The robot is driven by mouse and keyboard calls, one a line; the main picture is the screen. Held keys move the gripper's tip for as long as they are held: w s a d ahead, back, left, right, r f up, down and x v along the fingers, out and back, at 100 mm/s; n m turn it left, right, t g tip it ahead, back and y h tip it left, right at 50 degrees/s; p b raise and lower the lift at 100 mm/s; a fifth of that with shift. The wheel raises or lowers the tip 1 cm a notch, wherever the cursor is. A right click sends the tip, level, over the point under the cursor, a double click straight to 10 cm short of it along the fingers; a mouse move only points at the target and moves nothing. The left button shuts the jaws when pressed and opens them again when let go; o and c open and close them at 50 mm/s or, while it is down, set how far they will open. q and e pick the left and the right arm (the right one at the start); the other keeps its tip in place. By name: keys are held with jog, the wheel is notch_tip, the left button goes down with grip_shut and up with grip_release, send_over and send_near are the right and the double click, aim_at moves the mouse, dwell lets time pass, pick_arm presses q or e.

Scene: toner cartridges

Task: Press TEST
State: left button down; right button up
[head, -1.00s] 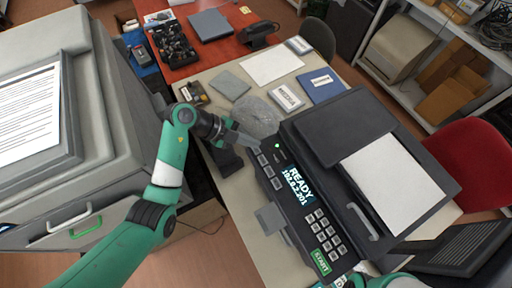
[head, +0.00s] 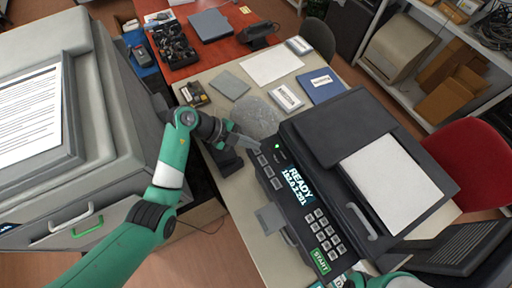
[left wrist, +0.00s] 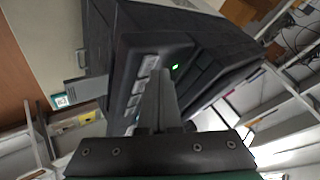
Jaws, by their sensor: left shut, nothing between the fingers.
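A dark printer (head: 320,140) stands on the beige table. Its front panel has a lit display reading READY (head: 299,184), a green light, a column of grey buttons (head: 269,171), a keypad and a green START key (head: 321,261). The button labels are too small to read, so I cannot tell which is TEST. My left gripper (head: 256,146) is shut and empty, its tips at the upper end of the button column. In the left wrist view the shut fingers (left wrist: 162,98) point at the panel beside the buttons (left wrist: 141,88); I cannot tell whether they touch. My right gripper is not clearly visible; part of that arm shows at the bottom edge.
A large grey machine (head: 100,110) with a printed sheet fills the left. Labelled boxes (head: 287,97), a blue binder (head: 321,86) and a white sheet (head: 271,67) lie behind the printer. A crumpled grey bag (head: 255,115) lies close to my left gripper.

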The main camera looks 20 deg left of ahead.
pick_arm(q)
jog(key=shift+f, duration=0.4)
dwell(0.5)
jog(key=shift+r, duration=0.1)
jog(key=shift+r+p, duration=0.7)
jog(key=shift+p, duration=0.65)
notch_tip(320, 180, up, 5)
jog(key=p, duration=0.6)
jog(key=shift+r+p, duration=0.1)
jog(key=shift+p, duration=0.2)
